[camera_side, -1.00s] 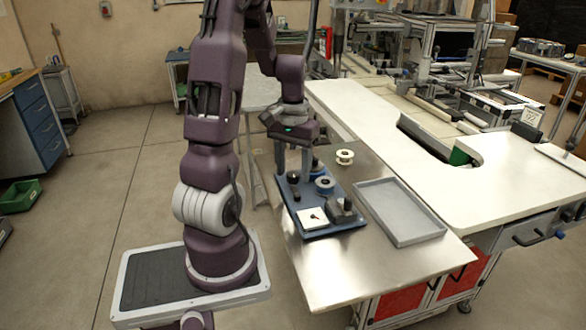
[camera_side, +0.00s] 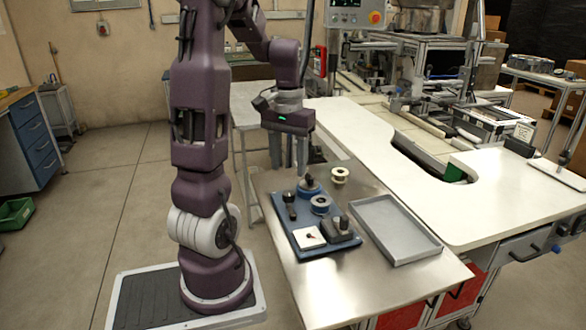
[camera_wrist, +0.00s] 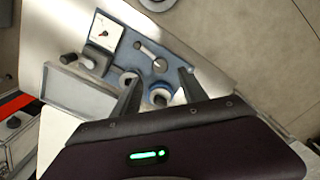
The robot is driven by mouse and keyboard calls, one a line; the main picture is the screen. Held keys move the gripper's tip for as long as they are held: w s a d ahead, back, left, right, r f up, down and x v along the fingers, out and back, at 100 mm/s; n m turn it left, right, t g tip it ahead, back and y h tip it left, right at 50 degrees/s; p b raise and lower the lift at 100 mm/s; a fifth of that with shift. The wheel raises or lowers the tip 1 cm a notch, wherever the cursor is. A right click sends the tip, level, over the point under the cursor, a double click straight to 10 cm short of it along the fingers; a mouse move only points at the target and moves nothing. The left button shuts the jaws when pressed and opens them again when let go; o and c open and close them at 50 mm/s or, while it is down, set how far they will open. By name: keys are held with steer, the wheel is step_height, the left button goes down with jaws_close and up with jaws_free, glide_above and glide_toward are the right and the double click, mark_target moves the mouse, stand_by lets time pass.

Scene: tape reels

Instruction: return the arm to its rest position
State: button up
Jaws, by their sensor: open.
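My gripper (camera_side: 288,168) hangs in the air above the far end of the blue fixture board (camera_side: 290,232), fingers pointing down. It is open, with nothing between the fingers. In the wrist view its two fingers (camera_wrist: 160,76) are apart, with the board (camera_wrist: 152,65) beyond them. On the board are a blue reel (camera_side: 309,190) with a dark knob on top, a blue-rimmed pale reel (camera_side: 320,204), a black knob (camera_side: 290,198), a white square dial (camera_side: 309,237) and a dark block (camera_side: 340,230). A cream reel (camera_side: 340,174) stands on the metal table behind the board.
An empty grey tray (camera_side: 385,200) lies on the metal table (camera_side: 340,290) right of the board. A white bench (camera_side: 480,195) adjoins on the right. A control panel (camera_side: 357,14) stands behind. The air around my gripper looks clear.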

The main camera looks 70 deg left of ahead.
steer(key=shift+d, duration=0.1)
steer(key=w+d+r+m+t, duration=0.1)
steer(key=w+d+r+m, duration=0.2)
steer(key=d, duration=0.5)
steer(key=s+d+r+m+t, duration=0.2)
steer(key=s+d+m, duration=0.1)
steer(key=d, duration=0.6)
steer(key=s+d+r+m+t, duration=0.1)
steer(key=s+d+m+t, duration=0.1)
steer(key=d, duration=0.6)
steer(key=s+m, duration=0.1)
steer(key=s, duration=0.1)
steer(key=shift+s+d+r+t, duration=0.3)
steer(key=shift+d+r, duration=0.05)
steer(key=shift+r, duration=0.05)
